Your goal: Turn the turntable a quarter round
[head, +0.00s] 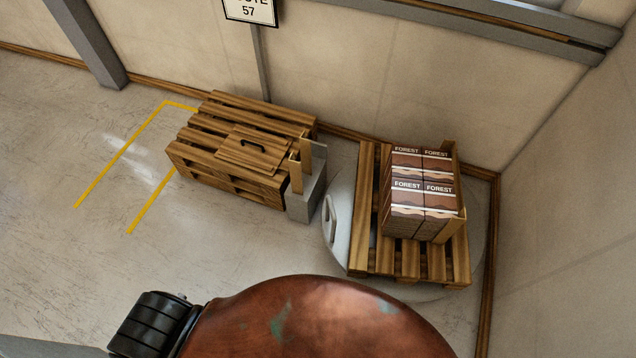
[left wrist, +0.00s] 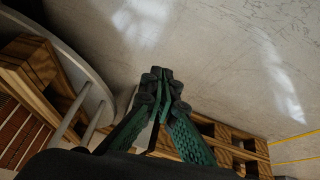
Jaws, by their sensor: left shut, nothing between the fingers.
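The turntable (head: 343,195) is a pale round disc on the floor at the right of the head view. A pale upright handle (head: 330,224) stands at its left edge. A wooden pallet (head: 358,240) lies on the disc and carries a block of brown FOREST cartons (head: 408,212). In the left wrist view the turntable's rim (left wrist: 72,58) curves through the upper left, with two grey rods (left wrist: 73,112) beside it. My left gripper (left wrist: 160,82) has green fingers, closed together and empty, beside the rim. It is not discernible in the head view. My right gripper is not in view.
A pallet stack (head: 225,175) with a lidded top stands left of the turntable, with a grey block (head: 307,192) at its right end. It also shows in the left wrist view (left wrist: 245,145). Walls close off the back and right. Yellow-marked floor (head: 120,150) is clear at left.

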